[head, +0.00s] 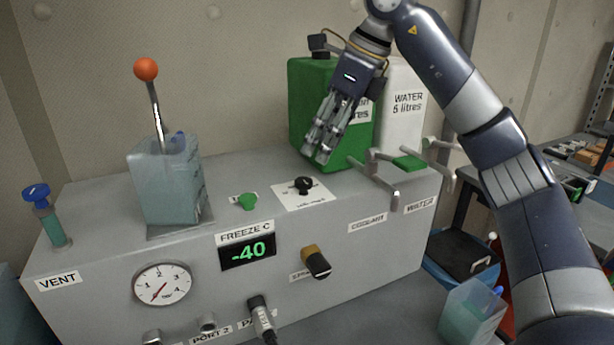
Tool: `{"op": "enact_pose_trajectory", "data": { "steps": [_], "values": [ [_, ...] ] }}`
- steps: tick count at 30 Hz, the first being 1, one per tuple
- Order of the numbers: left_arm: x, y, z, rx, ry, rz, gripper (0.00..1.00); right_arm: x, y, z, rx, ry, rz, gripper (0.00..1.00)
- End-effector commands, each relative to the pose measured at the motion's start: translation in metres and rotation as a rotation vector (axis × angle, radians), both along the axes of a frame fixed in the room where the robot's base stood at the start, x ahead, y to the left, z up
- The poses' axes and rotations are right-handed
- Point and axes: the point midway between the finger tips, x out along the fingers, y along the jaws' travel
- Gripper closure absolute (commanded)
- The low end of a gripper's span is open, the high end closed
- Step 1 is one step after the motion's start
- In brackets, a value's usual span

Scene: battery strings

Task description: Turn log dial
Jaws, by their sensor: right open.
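A small black dial (303,185) sits on a white plate (312,198) on top of the grey machine (90,215). The print on the plate is too small to read surely; I take this for the log dial. My right gripper (320,156) hangs above and slightly right of the dial, apart from it, fingers pointing down in front of the green container. It is open and holds nothing. My left gripper is not in view.
A green container (305,95) and a white water container (402,125) stand behind. A green knob (248,201) is left of the dial. Metal taps (381,180) are to the right. A lever with an orange ball (145,69) rises at the left. The front bears a -40 display (248,250) and a gauge (162,284).

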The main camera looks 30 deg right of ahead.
Motion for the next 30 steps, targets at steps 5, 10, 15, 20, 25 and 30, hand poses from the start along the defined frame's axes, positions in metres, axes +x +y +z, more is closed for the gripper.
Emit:
{"op": "enact_pose_trajectory", "data": {
  "steps": [5, 10, 15, 20, 25, 30],
  "values": [
    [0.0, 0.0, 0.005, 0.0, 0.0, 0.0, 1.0, 0.01, 0.009, -0.035, -0.002, 0.005, 0.001, 0.51],
    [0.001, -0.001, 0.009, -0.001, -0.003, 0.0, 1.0, 0.018, 0.016, -0.059, -0.001, 0.003, -0.001, 0.51],
    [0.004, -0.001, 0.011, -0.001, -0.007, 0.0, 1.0, 0.023, 0.02, -0.073, 0.0, 0.0, 0.0, 0.51],
    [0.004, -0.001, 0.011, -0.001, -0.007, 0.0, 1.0, 0.024, 0.021, -0.076, 0.0, 0.0, 0.0, 0.51],
    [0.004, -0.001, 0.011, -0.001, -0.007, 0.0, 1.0, 0.024, 0.021, -0.076, 0.0, 0.0, 0.0, 0.51],
    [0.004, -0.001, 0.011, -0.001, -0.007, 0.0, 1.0, 0.024, 0.021, -0.076, 0.0, 0.0, 0.0, 0.89]
  ]
}}
